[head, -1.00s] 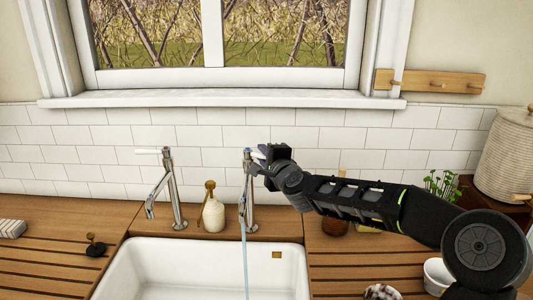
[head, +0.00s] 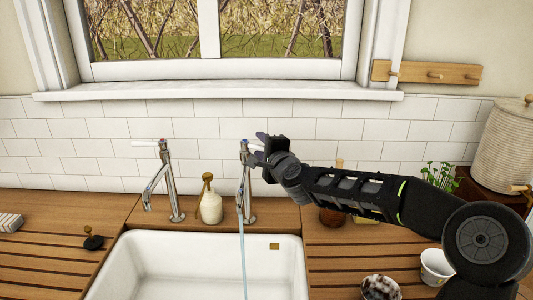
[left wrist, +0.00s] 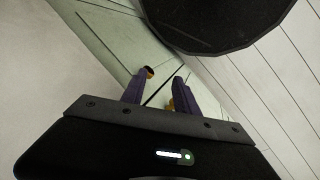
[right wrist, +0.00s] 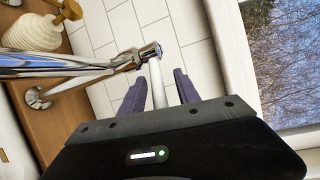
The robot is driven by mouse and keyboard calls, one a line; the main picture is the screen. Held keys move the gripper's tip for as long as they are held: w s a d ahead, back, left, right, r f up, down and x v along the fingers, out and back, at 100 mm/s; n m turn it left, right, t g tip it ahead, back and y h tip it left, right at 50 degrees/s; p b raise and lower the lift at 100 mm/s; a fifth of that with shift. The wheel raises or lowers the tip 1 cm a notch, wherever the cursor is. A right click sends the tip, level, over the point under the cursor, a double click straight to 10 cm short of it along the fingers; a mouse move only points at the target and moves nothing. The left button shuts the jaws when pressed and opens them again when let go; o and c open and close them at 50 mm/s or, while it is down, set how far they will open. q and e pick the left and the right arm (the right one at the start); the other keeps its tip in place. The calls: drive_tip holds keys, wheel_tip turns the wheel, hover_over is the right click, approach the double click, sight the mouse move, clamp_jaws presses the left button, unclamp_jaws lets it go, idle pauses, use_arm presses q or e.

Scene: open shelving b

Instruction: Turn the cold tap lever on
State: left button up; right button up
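The right-hand chrome tap (head: 245,185) has a blue-marked top and a white lever (right wrist: 156,80). A stream of water (head: 241,250) runs from its spout into the sink. My right gripper (head: 262,145) is at this lever. In the right wrist view its two purple fingers (right wrist: 160,92) stand apart on either side of the lever, with gaps showing between them and it. The left-hand tap (head: 168,180) has a white lever pointing left and shows no water. My left gripper (left wrist: 162,88) shows only in its own wrist view, with its fingers apart and nothing between them.
The white sink (head: 120,262) lies below the taps, between slatted wooden drainboards. A soap bottle (head: 211,206) stands between the taps. A white cup (head: 435,266), a plant (head: 438,174) and a ribbed jar (head: 508,140) are at the right. The tiled wall is close behind the taps.

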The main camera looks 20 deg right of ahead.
drive_tip(key=s+b, duration=0.4)
drive_tip(key=s, duration=0.3)
drive_tip(key=shift+r, duration=0.4)
